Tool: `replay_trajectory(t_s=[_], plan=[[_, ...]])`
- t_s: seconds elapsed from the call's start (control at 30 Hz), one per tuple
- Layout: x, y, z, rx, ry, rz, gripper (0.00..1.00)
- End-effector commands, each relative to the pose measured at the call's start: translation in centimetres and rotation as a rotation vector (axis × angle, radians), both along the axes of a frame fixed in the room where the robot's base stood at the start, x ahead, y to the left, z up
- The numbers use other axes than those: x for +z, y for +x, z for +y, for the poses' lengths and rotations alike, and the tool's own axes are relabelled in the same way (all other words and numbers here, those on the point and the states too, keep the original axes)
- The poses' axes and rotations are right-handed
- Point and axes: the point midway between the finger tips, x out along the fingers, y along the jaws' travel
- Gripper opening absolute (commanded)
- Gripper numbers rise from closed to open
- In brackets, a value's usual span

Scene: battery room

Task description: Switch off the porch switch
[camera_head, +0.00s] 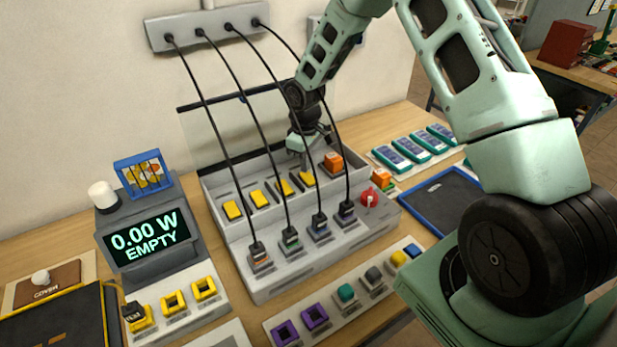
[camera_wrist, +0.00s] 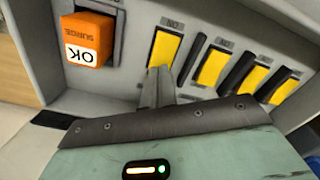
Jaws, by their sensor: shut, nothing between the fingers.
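A row of yellow rocker switches runs along the back of a grey power strip (camera_head: 325,256). No name label is readable, so I cannot tell which is the porch switch. The yellow switch (camera_head: 307,178) nearest the orange surge block (camera_head: 333,162) is also in the wrist view (camera_wrist: 166,47), with "ON" printed beside it. My gripper (camera_head: 308,163) is shut and empty over that end of the row. In the wrist view its fingertips (camera_wrist: 159,72) are at the near end of that switch. I cannot tell whether they touch it.
Black cords run from the wall outlet bar (camera_head: 210,23) down to plugs on the strip's front, crossing before the switches. A red knob (camera_head: 369,197) is at the strip's right end. A meter (camera_head: 148,240) at left reads "0.00 W EMPTY". A blue-rimmed tray (camera_head: 409,222) lies right.

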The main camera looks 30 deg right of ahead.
Motion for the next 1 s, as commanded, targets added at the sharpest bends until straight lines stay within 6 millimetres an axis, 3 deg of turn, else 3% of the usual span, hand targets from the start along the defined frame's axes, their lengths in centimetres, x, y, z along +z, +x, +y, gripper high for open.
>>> replay_trajectory(t_s=[1.0], plan=[[-1.6,0.0,0.0,0.0,0.0,0.001,0.0]])
